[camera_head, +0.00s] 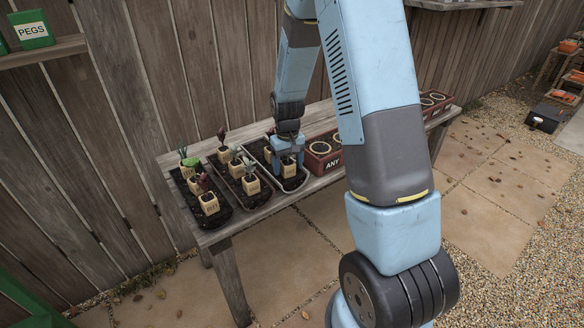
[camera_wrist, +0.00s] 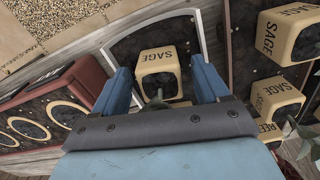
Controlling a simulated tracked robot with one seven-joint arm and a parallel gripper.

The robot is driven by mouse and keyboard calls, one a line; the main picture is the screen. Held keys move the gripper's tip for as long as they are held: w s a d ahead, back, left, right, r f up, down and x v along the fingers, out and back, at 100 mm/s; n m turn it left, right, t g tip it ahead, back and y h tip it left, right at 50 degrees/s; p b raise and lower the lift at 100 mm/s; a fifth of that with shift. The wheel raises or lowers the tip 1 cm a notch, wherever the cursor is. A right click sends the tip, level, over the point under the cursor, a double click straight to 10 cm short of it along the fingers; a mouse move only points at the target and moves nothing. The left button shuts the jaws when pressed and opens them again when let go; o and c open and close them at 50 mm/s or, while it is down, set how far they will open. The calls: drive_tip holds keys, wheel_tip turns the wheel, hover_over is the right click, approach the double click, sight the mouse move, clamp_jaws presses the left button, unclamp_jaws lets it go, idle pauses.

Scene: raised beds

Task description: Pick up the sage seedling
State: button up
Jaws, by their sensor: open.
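A cream pot marked SAGE (camera_wrist: 160,70) lies between the two fingers of my open gripper (camera_wrist: 160,78) in the wrist view. There is a gap on each side of it. A bit of green plant (camera_wrist: 156,100) shows at the pot's near side; the gripper body hides the rest. In the head view my gripper (camera_head: 288,143) points down over the front pot (camera_head: 289,170) of the right-hand dark tray. Other pots marked SAGE (camera_wrist: 285,35) stand at the right of the wrist view, one of them lower down (camera_wrist: 275,98).
Two more dark trays with potted seedlings stand to the left, the left one (camera_head: 222,217) and the middle one (camera_head: 262,197).

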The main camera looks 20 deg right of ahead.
drive_tip(key=shift+f, duration=0.4)
drive_tip(key=c, duration=1.1)
